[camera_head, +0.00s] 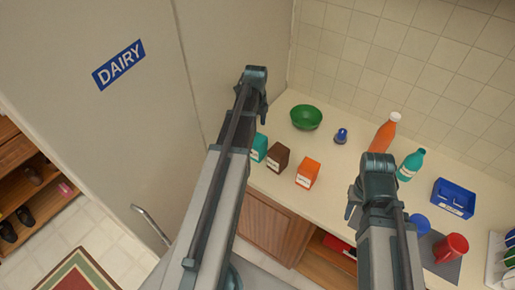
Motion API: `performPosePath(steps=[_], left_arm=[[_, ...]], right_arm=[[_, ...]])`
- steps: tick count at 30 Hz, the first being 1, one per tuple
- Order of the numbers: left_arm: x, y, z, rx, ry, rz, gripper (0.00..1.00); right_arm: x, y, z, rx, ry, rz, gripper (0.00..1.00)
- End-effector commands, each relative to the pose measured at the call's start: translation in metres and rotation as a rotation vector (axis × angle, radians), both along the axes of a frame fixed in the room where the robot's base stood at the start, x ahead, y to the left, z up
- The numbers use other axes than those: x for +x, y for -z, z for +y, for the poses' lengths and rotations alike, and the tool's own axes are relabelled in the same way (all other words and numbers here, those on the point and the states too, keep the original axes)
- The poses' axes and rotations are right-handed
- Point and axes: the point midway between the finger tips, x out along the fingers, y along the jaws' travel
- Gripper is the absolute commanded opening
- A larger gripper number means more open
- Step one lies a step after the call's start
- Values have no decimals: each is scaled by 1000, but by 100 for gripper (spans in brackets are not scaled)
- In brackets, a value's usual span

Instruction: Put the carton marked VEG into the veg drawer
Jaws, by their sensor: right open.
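Three small cartons stand upright in a row on the counter: a teal one (259,148), a dark brown one (278,157) and an orange one (308,173). Their labels are too small to read, so I cannot tell which is marked VEG. The teal one is partly hidden by my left arm. My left gripper (261,98) is above and behind the cartons in the picture, its jaws unclear. My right gripper (354,203) is open and empty, to the right of the orange carton. No veg drawer is visible.
A large pale door with a DAIRY sign (119,65) fills the left. The counter (300,206) also holds a green bowl (306,117), orange bottle (383,136), teal bottle (410,165), blue caddy (453,198), red mug (450,248) and dish rack (497,262).

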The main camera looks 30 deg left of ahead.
Motion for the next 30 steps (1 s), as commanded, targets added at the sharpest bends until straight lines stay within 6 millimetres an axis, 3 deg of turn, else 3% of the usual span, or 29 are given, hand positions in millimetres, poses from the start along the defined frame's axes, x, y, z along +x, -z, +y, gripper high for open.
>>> performPosePath(steps=[1,15,25,30], left_arm=[[0,11,0,0,0,0,100],[0,74,0,0,0,0,100],[0,78,0,0,0,0,100],[1,92,-1,0,0,0,100]], right_arm=[[0,11,0,0,-1,0,46],[0,74,0,-2,-9,0,46],[0,78,0,-2,-8,0,46],[0,92,0,-2,-7,0,46]])
